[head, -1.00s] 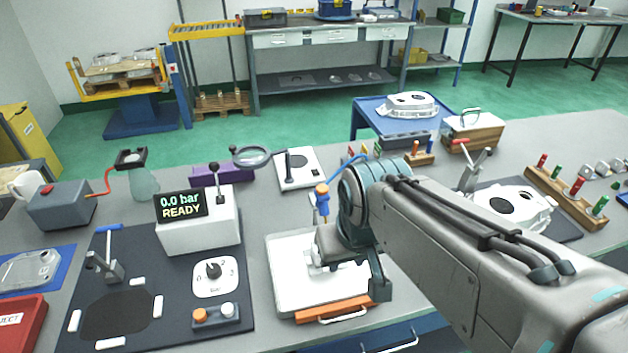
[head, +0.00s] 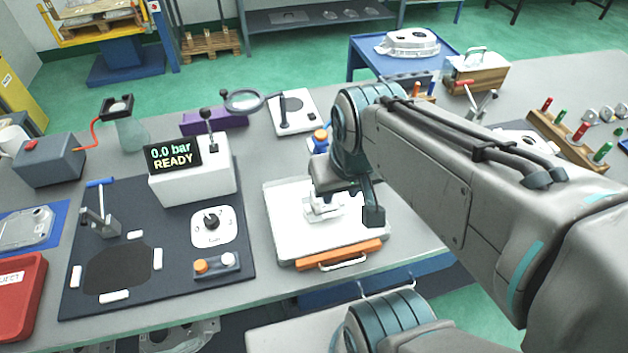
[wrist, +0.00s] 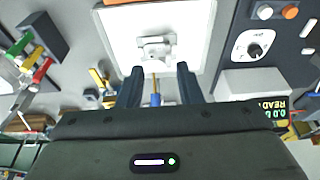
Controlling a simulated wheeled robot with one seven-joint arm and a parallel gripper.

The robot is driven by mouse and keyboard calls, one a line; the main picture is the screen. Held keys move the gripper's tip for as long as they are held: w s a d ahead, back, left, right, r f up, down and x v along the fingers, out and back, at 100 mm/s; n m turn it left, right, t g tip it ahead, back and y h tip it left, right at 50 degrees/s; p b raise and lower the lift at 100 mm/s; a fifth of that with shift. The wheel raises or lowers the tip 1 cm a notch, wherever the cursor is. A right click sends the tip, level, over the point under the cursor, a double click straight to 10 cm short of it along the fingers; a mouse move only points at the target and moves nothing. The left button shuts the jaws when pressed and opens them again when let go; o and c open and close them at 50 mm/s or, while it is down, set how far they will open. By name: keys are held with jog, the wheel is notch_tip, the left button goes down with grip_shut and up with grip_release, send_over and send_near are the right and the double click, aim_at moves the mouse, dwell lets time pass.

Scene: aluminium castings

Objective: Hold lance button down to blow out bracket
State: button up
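The bracket (head: 322,208) is a small pale metal part lying in the white tray (head: 283,236). It also shows in the wrist view (wrist: 153,46), beyond my fingertips. The lance (head: 320,139), blue with orange, stands behind the tray, partly covered by my arm. In the wrist view a blue piece that looks like the lance (wrist: 155,99) shows between my fingers, with space on both sides. My gripper (wrist: 160,70) has its two dark fingers apart and holds nothing that I can see. In the head view my wrist hides part of the tray and one finger.
Left of the tray, a dark mat (head: 180,271) holds a white unit whose display (head: 172,155) reads 0.0 bar READY, a dial (head: 212,224) and a two-button box (head: 216,266). An orange block with a handle (head: 338,257) lines the tray's front edge.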

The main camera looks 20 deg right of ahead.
grip_shut()
dwell(1.5)
